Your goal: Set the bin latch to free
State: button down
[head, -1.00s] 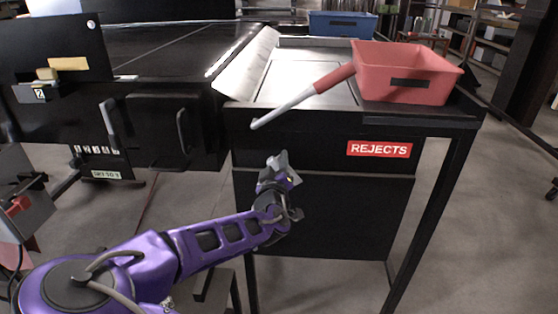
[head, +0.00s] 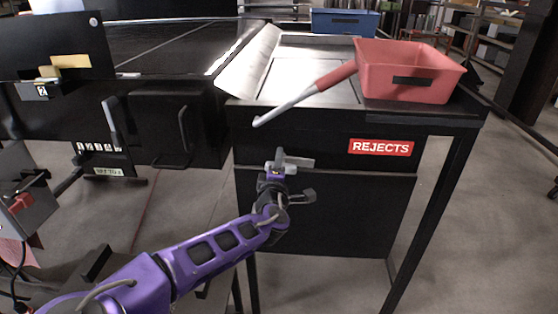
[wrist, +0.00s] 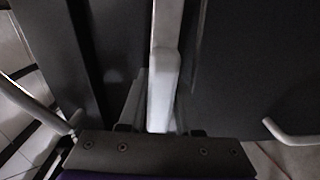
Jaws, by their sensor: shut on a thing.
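The bin latch (head: 300,162) is a pale grey bar on the black front of the rejects stand, below and left of the REJECTS label. It lies about level, and part of it is hidden by my gripper. My gripper (head: 279,165) is at the latch's left part, shut on it. In the wrist view, the pale latch bar (wrist: 164,75) runs down between the two fingers of my gripper (wrist: 158,108). The latch's pivot and any position marks cannot be made out.
The black bin front (head: 340,215) is below the latch. A lever with a red grip (head: 336,76) slants over the stand's front edge above my gripper. A red bin (head: 410,85) sits on top. A black conveyor housing (head: 165,125) with handles is left. Floor is open at right.

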jog(key=shift+f+n, duration=0.1)
jog(key=shift+n, duration=0.5)
jog(key=c, duration=0.7)
grip_release()
